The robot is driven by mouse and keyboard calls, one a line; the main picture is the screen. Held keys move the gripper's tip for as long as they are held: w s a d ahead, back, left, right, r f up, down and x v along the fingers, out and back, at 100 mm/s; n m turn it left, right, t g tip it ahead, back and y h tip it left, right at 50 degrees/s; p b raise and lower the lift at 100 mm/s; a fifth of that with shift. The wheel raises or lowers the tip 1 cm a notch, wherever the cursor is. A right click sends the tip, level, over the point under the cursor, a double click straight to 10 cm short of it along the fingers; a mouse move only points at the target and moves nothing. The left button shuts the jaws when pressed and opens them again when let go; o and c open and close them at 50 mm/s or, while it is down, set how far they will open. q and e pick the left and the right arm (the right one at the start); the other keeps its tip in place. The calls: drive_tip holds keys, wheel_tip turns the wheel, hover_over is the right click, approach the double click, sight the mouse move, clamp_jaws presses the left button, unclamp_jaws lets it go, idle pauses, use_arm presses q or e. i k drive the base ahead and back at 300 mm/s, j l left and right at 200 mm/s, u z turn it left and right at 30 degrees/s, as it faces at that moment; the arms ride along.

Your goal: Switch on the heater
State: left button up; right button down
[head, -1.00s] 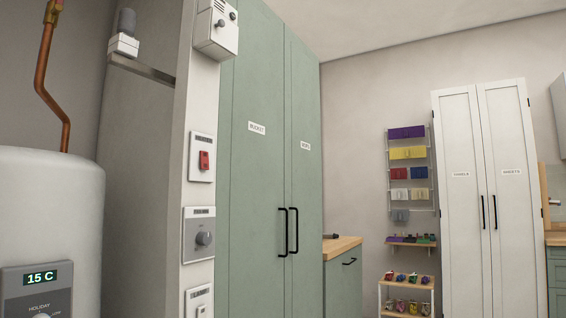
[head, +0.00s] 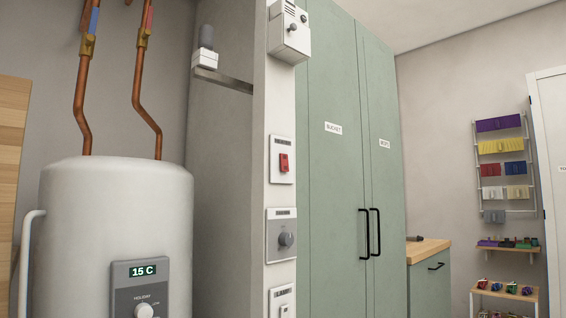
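A white cylindrical water heater (head: 100,215) stands at the left in the head view. Its grey control panel (head: 140,296) has a display reading 15 C and a knob (head: 144,311) beside the word HOLIDAY, cut off at the bottom edge. A white switch plate with a red rocker (head: 284,163) is on the narrow white wall panel (head: 281,210) right of the heater. Below it are a grey plate with a round knob (head: 286,240) and another white plate (head: 282,302), partly cut off. Neither gripper is in view.
Copper pipes (head: 146,110) rise from the heater top. Tall green cabinets (head: 340,200) labelled BUCKET and another word stand right of the panel. Beyond are a wooden counter (head: 428,248), a rack of coloured cloths (head: 502,170) and a small shelf trolley (head: 503,291).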

sight(284, 161)
drive_tip(key=l+u, duration=0.4)
drive_tip(key=l, duration=0.15)
drive_tip(key=k+l+u, duration=0.15)
drive_tip(key=l+u, duration=0.25)
drive_tip(key=l, duration=0.15)
